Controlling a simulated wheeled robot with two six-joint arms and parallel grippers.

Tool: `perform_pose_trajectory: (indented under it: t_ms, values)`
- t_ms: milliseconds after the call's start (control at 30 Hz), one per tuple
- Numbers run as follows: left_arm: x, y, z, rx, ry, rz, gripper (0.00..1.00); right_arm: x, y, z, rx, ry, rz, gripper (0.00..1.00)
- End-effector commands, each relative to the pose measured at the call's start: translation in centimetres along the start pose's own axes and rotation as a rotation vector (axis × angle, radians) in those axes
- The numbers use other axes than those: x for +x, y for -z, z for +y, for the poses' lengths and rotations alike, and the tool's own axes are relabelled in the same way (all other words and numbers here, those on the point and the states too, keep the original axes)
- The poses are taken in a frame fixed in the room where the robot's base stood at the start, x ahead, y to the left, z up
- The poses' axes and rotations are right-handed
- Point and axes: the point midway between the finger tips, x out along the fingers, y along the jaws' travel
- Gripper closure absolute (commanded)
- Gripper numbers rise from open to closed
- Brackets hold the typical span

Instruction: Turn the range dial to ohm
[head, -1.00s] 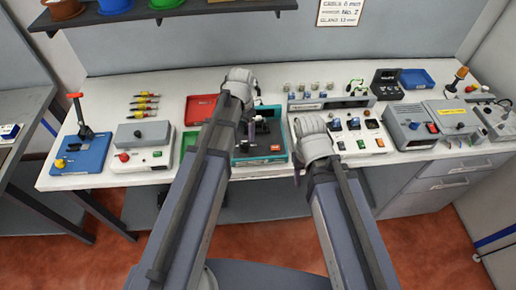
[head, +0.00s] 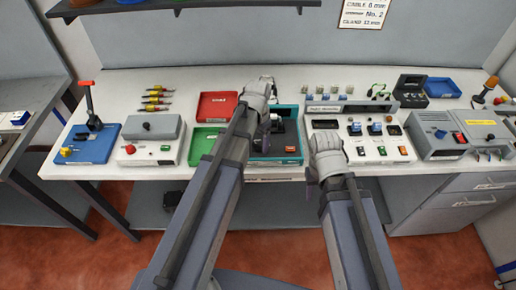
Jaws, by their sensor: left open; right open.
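I cannot tell for sure which control is the range dial, and no ohm mark is legible.
A red tray (head: 216,104), a green tray (head: 200,146), a grey-and-white box (head: 150,150) and a blue base with a red-topped lever (head: 90,145) lie to the left. A blue tray (head: 441,87) is at the back right. A shelf (head: 200,8) overhangs the back left.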

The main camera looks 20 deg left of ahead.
Motion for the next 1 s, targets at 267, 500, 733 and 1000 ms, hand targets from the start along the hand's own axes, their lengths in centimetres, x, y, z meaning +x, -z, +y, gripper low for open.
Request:
perform_pose_trajectory:
  t_ms: [267, 500, 733, 1000]
  values:
    - [0.42, 0.0, 0.01, 0.0, 0.0, 0.0, 0.27, 0.42, 0.02, -0.04, 0.0, 0.0, 0.0, 0.5]
    - [0.42, 0.0, 0.01, 0.0, 0.0, 0.0, 0.46, 0.42, 0.02, -0.04, 0.0, 0.0, 0.0, 0.5]
    - [0.43, 0.0, 0.01, 0.0, 0.0, 0.0, 0.72, 0.43, 0.02, -0.04, 0.0, 0.0, 0.0, 0.5]
    - [0.43, 0.0, 0.01, 0.0, 0.0, 0.0, 1.0, 0.43, 0.02, -0.04, 0.0, 0.0, 0.0, 0.5]
